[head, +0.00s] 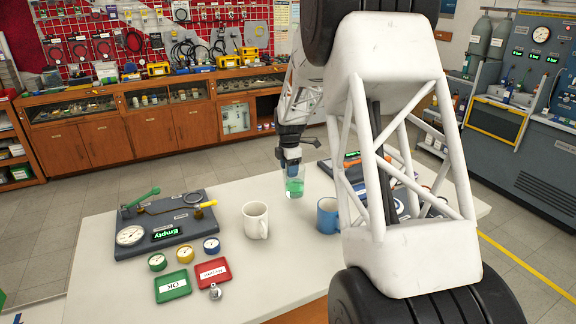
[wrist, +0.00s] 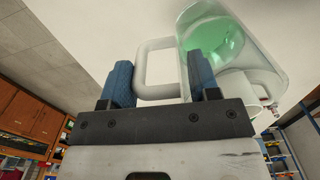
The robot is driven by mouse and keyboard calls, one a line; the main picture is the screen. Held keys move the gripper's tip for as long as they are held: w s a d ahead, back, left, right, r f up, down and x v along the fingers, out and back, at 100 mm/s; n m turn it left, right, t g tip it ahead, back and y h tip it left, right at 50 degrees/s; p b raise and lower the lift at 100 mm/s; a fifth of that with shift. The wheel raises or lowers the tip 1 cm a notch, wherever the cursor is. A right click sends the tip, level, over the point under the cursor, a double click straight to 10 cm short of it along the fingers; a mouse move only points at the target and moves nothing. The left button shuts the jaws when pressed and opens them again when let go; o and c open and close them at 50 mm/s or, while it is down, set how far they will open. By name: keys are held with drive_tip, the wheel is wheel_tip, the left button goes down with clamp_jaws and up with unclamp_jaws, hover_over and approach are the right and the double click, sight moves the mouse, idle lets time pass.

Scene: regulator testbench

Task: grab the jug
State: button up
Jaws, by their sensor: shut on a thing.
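The jug (head: 295,187) is a clear vessel with green liquid in it, at the far side of the white table in the head view. It also shows in the wrist view (wrist: 222,42), at the top right. My gripper (head: 291,162) is at the jug's upper part. In the wrist view my gripper's blue fingers (wrist: 161,64) stand on either side of a pale loop handle, with the right finger overlapping the jug. The gripper is shut on the jug, apparently at its handle. I cannot tell whether the jug's base touches the table.
A white mug (head: 255,220) and a blue mug (head: 327,215) stand near the jug. A test rig (head: 165,236), gauges, a green tray (head: 173,286) and a red tray (head: 212,272) are at left. My arm hides much of the table's right side.

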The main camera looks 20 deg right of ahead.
sight(292, 178)
drive_tip(key=shift+s+a+r, duration=0.1)
drive_tip(key=shift+s+a, duration=0.25)
drive_tip(key=shift+s, duration=0.75)
drive_tip(key=shift+s+a+r, duration=0.15)
drive_tip(key=shift+s+a, duration=0.15)
drive_tip(key=shift+s, duration=0.85)
drive_tip(key=shift+s+a+r, duration=0.1)
drive_tip(key=shift+s+a, duration=0.25)
drive_tip(key=shift+s, duration=0.75)
drive_tip(key=shift+s, duration=0.1)
drive_tip(key=shift+r, duration=0.15)
